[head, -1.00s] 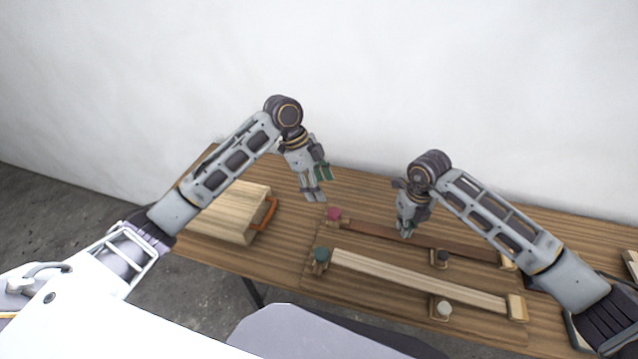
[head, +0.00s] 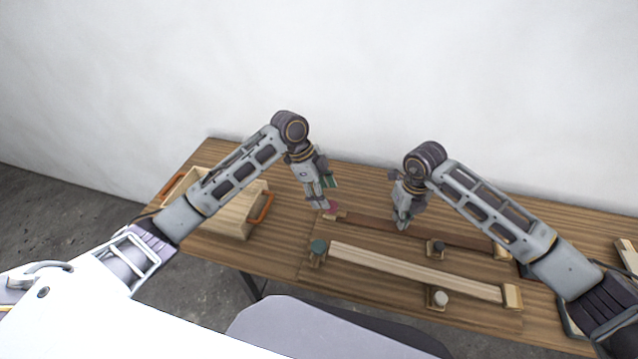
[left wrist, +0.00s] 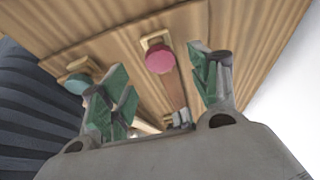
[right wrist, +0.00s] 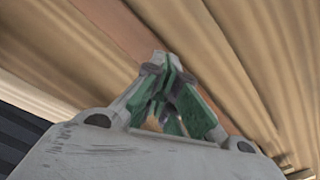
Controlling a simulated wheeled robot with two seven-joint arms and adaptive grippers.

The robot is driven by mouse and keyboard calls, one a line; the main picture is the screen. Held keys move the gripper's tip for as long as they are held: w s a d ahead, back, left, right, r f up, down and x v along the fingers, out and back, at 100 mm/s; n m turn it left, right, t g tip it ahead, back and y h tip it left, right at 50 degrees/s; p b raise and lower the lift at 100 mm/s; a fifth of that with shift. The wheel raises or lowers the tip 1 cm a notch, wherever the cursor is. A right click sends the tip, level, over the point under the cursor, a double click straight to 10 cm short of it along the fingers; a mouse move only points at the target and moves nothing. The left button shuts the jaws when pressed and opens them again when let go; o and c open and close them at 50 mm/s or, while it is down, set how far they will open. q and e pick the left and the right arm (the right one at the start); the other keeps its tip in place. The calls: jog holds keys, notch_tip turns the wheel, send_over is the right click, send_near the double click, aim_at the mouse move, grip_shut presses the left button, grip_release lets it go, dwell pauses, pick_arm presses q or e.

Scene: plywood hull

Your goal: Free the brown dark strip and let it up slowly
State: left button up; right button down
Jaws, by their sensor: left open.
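The brown dark strip (head: 369,224) runs along the back of the bench, from a pink knob (head: 331,208) on a small wooden block to an end block (head: 502,251) at the right. A black knob (head: 436,246) stands at its front side. My left gripper (head: 323,204) is open at the pink knob, with the knob (left wrist: 160,59) between and beyond its fingers in the left wrist view. My right gripper (head: 402,223) points down over the strip, its fingers drawn together. In the right wrist view the strip (right wrist: 115,25) passes beneath them; contact is unclear.
A pale strip (head: 415,272) lies in front, with a green knob (head: 318,247), a white knob (head: 438,298) and an end block (head: 512,297). A wooden box (head: 238,212) with orange handles stands at the left. The bench between box and strips is clear.

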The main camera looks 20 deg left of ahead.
aim_at(334, 210)
pick_arm(q)
jog(key=shift+x, duration=3.05)
jog(key=c, duration=1.1)
